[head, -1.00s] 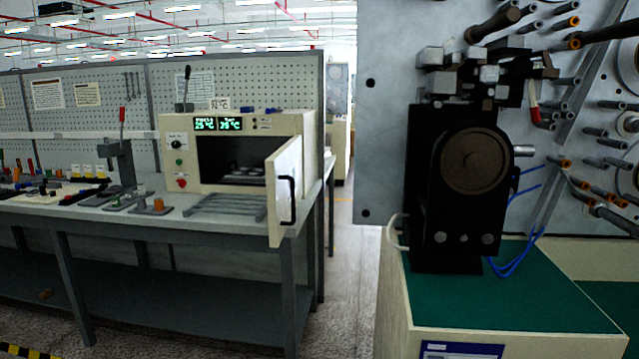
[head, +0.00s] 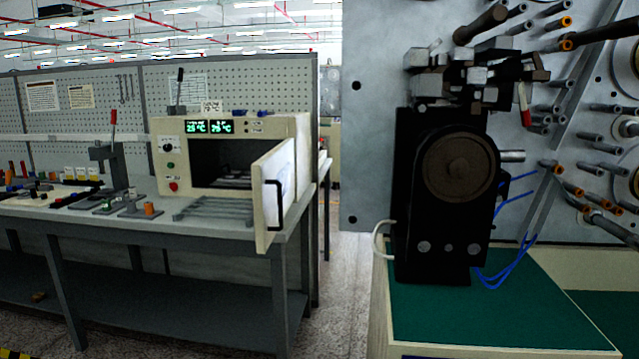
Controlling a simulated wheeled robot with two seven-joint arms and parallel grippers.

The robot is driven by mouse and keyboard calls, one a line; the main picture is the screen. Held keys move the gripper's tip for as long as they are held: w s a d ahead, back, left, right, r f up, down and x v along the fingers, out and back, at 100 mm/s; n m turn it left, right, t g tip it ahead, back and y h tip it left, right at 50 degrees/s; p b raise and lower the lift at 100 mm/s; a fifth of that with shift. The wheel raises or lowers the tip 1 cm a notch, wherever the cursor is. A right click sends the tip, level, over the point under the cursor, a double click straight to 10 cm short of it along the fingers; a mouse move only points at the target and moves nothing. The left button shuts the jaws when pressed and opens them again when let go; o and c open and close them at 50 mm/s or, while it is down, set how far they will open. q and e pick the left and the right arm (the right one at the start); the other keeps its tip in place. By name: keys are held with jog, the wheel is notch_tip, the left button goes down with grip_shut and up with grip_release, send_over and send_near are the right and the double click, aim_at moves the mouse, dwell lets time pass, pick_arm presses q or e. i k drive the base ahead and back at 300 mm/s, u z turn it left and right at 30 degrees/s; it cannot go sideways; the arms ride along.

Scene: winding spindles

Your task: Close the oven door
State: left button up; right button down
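The cream oven (head: 230,155) stands on the grey workbench at the left of the head view. Its door (head: 273,195) is swung open on the right side of the oven and sticks out toward me past the bench's front edge. The door has a black vertical handle (head: 279,203). The dark oven chamber (head: 218,160) is open to view, with a rack inside. Neither of my grippers shows in the head view.
The grey workbench (head: 150,225) carries a lever press (head: 110,165) and several small tools. A winding machine (head: 445,195) on a green-topped cabinet (head: 475,315) stands close at the right. A strip of bare floor (head: 345,290) lies between bench and cabinet.

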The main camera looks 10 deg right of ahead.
aim_at(273, 176)
jog(key=z, duration=0.65)
jog(key=i, duration=0.8)
jog(key=z, duration=0.45)
